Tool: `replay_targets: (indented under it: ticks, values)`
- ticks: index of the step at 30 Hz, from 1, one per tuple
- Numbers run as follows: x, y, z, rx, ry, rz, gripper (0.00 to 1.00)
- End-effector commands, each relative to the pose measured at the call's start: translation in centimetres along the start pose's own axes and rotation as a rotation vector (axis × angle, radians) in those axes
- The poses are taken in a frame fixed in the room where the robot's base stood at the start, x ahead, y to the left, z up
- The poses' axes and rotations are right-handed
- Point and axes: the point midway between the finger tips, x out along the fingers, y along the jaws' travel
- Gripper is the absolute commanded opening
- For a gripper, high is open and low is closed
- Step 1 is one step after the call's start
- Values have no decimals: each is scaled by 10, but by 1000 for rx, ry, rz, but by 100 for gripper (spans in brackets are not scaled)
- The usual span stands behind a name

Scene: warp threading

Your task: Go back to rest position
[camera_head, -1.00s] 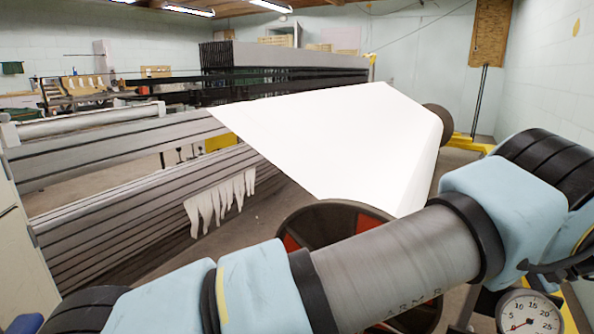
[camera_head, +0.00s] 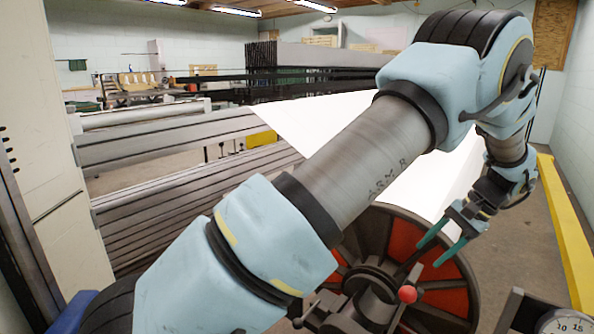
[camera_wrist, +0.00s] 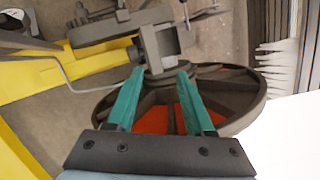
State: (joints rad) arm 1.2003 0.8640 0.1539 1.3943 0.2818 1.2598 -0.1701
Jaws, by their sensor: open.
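My gripper (camera_head: 445,243) has two teal fingers, which are spread apart with nothing between them. In the head view it hangs at the right, in front of the large wheel (camera_head: 455,300) with red-orange panels and a dark rim. In the wrist view my gripper (camera_wrist: 160,85) points toward a grey bracket-like fixture (camera_wrist: 158,42) near the wheel (camera_wrist: 240,108). I cannot tell the exact gap between the fingers and the wheel. My arm crosses the head view and hides part of the white sheet (camera_head: 310,120).
A red ball knob (camera_head: 407,294) sits near the wheel hub. A yellow rail (camera_head: 565,225) runs along the right wall, with bare floor beside it. A dial gauge (camera_head: 566,322) is at the lower right. Grey slatted beams (camera_head: 170,140) stand at the left.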

Motion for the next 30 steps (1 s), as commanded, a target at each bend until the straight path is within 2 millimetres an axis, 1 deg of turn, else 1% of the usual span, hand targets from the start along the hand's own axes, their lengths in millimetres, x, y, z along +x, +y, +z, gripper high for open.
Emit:
replay_targets:
  ticks: [1,2,3,5,6,8,9,11,12,14,15,18,21,24,30]
  values:
    - [11,-34,16,-54,-1,55,53]
    - [18,-51,26,-83,3,88,53]
    - [27,-71,40,-122,11,132,53]
    - [41,-99,64,-185,24,192,53]
    - [50,-116,81,-228,34,230,53]
    - [62,-137,108,-294,53,282,53]
    - [71,-150,127,-341,67,312,53]
    - [83,-165,157,-413,88,355,53]
    - [91,-173,177,-462,103,380,53]
    - [102,-182,207,-536,126,411,53]
    - [108,-186,226,-583,140,427,53]
    - [121,-190,265,-682,172,453,53]
    - [130,-189,296,-766,195,466,53]
    - [138,-186,322,-838,214,472,53]
    - [150,-174,367,-971,244,469,53]
